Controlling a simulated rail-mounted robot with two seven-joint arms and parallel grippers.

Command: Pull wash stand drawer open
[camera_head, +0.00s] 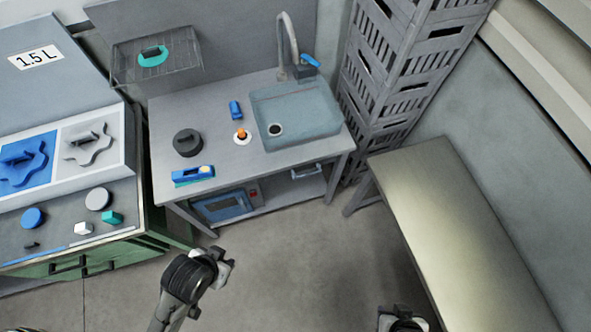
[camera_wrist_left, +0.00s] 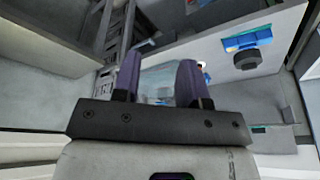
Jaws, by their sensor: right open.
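The grey wash stand (camera_head: 212,112) has a basin (camera_head: 320,112) at its right. Under the basin, below the top, is a light bar handle (camera_head: 307,171), which looks like that of the drawer; the drawer front is mostly hidden and appears shut. My left gripper (camera_head: 226,266) is in front of the stand over the floor, well apart from the handle. In the left wrist view its two dark fingers (camera_wrist_left: 158,68) stand apart with nothing between them, the basin beyond. My right gripper (camera_head: 403,320) is open at the bottom edge, partly cut off, apart from the stand.
A microwave (camera_head: 222,206) sits on the lower shelf. Stacked grey crates (camera_head: 390,75) and a bench (camera_head: 440,210) stand at right, a green cabinet (camera_head: 110,257) at left. Floor between is clear.

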